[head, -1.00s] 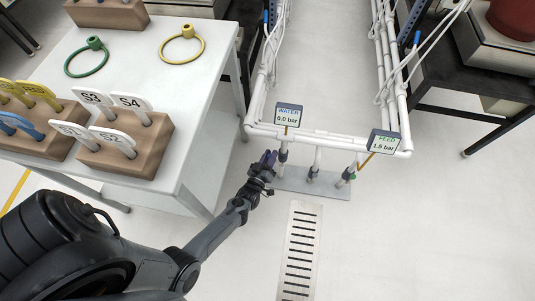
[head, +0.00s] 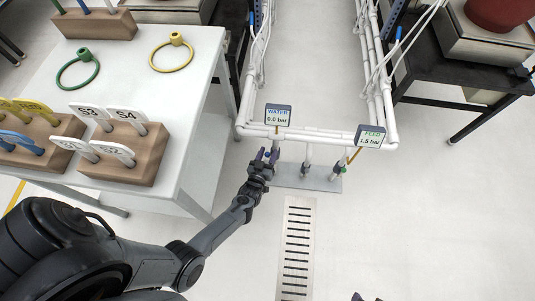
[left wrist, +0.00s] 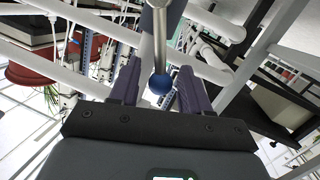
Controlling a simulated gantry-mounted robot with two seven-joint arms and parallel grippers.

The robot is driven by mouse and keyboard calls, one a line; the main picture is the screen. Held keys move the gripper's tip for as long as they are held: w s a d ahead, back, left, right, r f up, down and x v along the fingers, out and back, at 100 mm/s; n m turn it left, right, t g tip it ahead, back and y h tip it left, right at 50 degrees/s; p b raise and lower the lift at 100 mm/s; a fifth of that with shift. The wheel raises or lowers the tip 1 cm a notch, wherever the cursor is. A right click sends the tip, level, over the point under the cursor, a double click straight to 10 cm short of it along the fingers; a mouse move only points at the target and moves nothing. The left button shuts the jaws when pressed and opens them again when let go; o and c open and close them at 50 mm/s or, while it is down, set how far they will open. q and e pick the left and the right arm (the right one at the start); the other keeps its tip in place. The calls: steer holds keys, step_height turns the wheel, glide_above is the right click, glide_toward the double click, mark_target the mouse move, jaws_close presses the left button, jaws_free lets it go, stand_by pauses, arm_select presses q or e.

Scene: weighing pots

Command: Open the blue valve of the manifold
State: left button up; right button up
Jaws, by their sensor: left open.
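The manifold (head: 305,135) is a white pipe frame with short branches down to a grey floor plate (head: 310,180). A blue ball knob (left wrist: 161,84) on a silver rod (left wrist: 160,45) shows in the left wrist view. My left gripper (head: 267,154) is at the left branch, below the WATER display (head: 278,115). In the left wrist view its purple fingers (left wrist: 158,88) are spread on either side of the knob, with gaps; it is open. The valve body is largely hidden in the head view. A green valve part (head: 341,170) is on the right branch, below the FEED display (head: 370,136).
A white table (head: 190,95) at left holds wooden blocks (head: 130,155) with tags, a green ring (head: 78,72) and a yellow ring (head: 172,55). A floor grate (head: 297,250) lies in front of the manifold. Dark tips, too little to read, show at the bottom edge.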

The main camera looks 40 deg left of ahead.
arm_select(q)
steer(key=p+v, duration=0.5)
steer(key=v, duration=0.6)
steer(key=shift+w+f, duration=0.1)
